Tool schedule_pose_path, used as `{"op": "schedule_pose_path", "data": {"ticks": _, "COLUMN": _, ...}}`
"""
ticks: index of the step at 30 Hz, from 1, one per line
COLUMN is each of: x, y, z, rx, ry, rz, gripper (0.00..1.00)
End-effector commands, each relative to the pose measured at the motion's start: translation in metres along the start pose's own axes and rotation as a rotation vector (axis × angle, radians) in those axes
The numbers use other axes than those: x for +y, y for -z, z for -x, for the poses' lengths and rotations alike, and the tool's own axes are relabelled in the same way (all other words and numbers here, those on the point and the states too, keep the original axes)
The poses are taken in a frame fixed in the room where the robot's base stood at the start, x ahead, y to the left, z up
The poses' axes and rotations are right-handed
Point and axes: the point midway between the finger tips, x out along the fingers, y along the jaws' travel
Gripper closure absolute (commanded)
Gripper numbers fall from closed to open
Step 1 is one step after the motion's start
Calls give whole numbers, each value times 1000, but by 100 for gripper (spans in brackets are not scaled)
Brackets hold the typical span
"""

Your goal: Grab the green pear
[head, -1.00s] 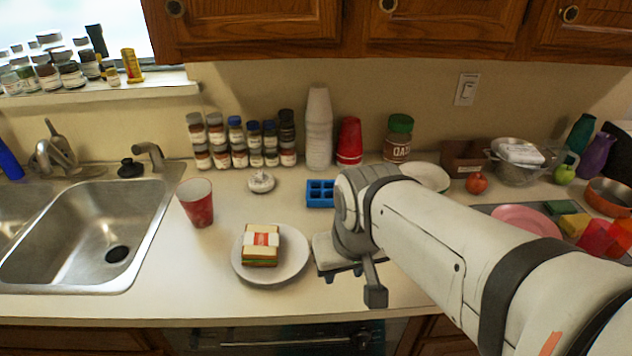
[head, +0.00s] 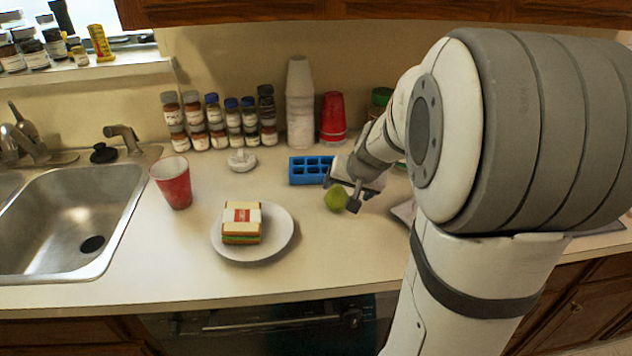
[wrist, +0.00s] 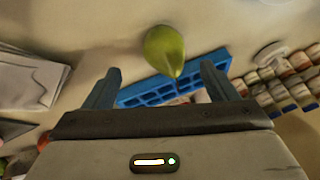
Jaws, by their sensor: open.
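The green pear (head: 336,199) rests on the counter, in front of the blue tray and right of the plated sandwich. My gripper (head: 342,191) is at the pear in the head view, its jaws open and nothing held. In the wrist view the pear (wrist: 164,47) shows whole, just ahead of the open fingers (wrist: 161,72) and roughly centred between them. Its narrow stem end points toward the gripper and appears between the fingertips. I cannot tell whether a finger touches it.
The blue tray (head: 307,170) lies just behind the pear. A plate (head: 283,244) with a sandwich (head: 242,222) and a red cup (head: 172,184) stand to the left. Stacked white cups (head: 300,105), red cups (head: 333,118) and spice jars (head: 232,125) line the back. The front counter is clear.

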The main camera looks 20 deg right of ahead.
Motion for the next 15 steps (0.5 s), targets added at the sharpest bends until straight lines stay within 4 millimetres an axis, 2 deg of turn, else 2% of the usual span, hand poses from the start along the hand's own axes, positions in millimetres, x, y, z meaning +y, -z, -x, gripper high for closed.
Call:
{"op": "schedule_pose_path", "data": {"ticks": 8, "x": -3, "y": 1, "z": -28, "rx": -3, "ry": 0, "rz": 1, "gripper": 20}}
{"op": "schedule_pose_path", "data": {"ticks": 15, "x": -6, "y": 2, "z": -62, "rx": -4, "ry": 1, "rz": 2, "gripper": 20}}
